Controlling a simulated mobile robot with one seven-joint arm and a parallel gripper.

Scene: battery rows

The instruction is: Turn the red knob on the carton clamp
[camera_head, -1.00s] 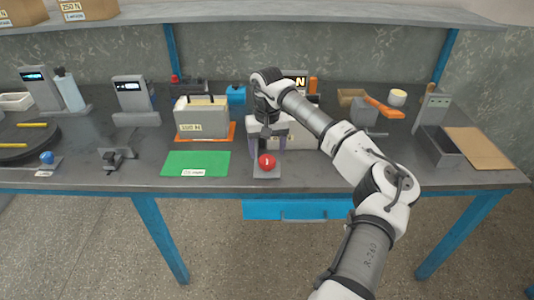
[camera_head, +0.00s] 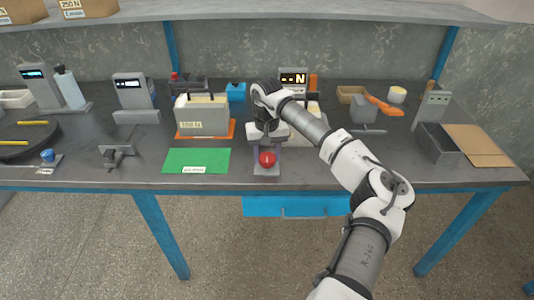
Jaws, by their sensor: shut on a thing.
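The red knob (camera_head: 267,159) sits on a small grey plate (camera_head: 267,172) near the front edge of the bench. My gripper (camera_head: 267,155) is lowered over the knob from behind and above, with its fingers at the knob's two sides, shut on it. The knob's front face is in view with a small light mark. The clamp's parts behind the knob are largely hidden by my gripper.
A green mat (camera_head: 196,161) lies left of the knob. A grey battery box (camera_head: 202,117) stands on an orange base behind it. A blue knob (camera_head: 47,156) is at far left. An open grey bin (camera_head: 438,146) is at right.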

